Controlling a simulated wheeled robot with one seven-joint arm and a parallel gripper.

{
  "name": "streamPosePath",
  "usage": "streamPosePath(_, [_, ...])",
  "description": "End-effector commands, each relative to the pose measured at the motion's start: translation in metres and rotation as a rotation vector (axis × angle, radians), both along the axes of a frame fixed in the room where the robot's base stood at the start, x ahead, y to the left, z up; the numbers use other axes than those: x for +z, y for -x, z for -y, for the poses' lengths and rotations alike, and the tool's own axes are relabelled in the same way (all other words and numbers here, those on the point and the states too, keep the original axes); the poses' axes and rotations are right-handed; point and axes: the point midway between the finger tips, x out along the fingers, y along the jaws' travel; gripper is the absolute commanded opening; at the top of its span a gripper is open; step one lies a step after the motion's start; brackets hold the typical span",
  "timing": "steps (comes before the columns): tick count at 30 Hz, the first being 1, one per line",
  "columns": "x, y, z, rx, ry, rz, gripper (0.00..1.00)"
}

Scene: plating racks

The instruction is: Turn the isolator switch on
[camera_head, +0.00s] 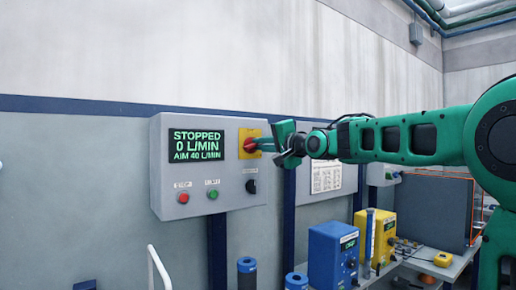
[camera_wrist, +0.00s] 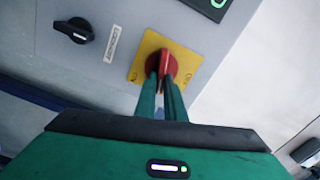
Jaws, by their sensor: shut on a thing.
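The isolator switch is a red rotary handle on a yellow plate (camera_head: 243,136), at the upper right of a grey control box (camera_head: 160,165) on the wall. In the wrist view the red handle (camera_wrist: 164,60) sits in the middle of the yellow plate (camera_wrist: 150,45). My gripper (camera_head: 262,144) reaches in from the right in the head view. Its two green fingers (camera_wrist: 161,82) are shut on the handle, one on each side. The marks on the plate are too small to read. The box's display (camera_head: 196,145) reads "STOPPED 0 L/MIN AIM 40 L/MIN".
Below the display are a red button (camera_head: 183,198), a green button (camera_head: 213,194) and a black knob (camera_head: 251,187), which also shows in the wrist view (camera_wrist: 74,31). Blue (camera_head: 333,255) and yellow (camera_head: 376,238) instruments stand on a bench at lower right.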

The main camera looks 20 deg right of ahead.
Motion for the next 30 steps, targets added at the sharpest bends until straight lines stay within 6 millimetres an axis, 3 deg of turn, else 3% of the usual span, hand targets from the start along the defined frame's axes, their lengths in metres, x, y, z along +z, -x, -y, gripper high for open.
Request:
streamPosePath(13, [-0.0083,-0.0012,0.0049,-0.008,-0.249,-0.088,0.0])
streamPosePath(30, [-0.0107,-0.0014,0.0052,-0.01,-0.3,-0.108,0.0])
